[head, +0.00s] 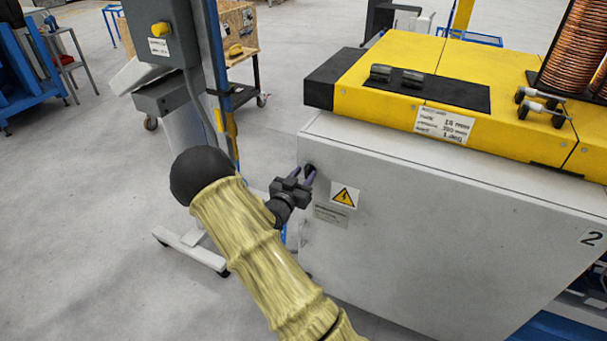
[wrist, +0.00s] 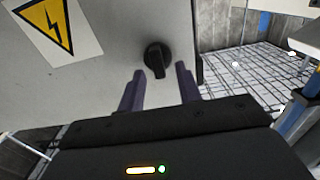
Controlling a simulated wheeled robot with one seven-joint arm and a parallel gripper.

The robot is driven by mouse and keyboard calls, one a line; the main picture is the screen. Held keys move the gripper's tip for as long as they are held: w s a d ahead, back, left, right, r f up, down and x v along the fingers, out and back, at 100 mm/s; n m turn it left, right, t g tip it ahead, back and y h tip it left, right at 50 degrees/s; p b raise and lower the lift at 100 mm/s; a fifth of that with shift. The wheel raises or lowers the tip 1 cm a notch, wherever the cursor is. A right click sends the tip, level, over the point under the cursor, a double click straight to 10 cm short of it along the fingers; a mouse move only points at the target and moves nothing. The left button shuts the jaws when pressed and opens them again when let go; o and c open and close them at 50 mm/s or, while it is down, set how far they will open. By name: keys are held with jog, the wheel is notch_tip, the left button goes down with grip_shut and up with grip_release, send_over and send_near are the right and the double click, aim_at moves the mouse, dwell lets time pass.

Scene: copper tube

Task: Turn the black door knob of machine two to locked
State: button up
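The black door knob (wrist: 157,58) sits on the grey door of machine two (head: 430,220), near the door's upper left corner. In the wrist view its grip bar stands roughly upright, tilted slightly. In the head view the knob (head: 309,169) is small and partly hidden by my gripper (head: 308,177). My gripper is open, and in the wrist view its two purple-grey fingers (wrist: 160,88) stand on either side of the knob's lower end. I cannot tell whether either finger touches it.
A yellow warning label (head: 344,196) is on the door right of the knob. A grey control stand with a blue post (head: 217,80) stands close to my arm on the left. Yellow covers (head: 400,60) and copper coils (head: 575,50) top the machine. Open floor lies left.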

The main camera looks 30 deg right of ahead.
jog(key=shift+w+d, duration=0.1)
grip_shut()
jog(key=shift+n, duration=0.4)
jog(key=n+p, duration=0.1)
jog(key=n, duration=1)
jog(key=w+a+f+n+p, duration=0.1)
jog(key=n, duration=0.5)
jog(key=shift+p, duration=0.35)
jog(key=shift+f, duration=0.1)
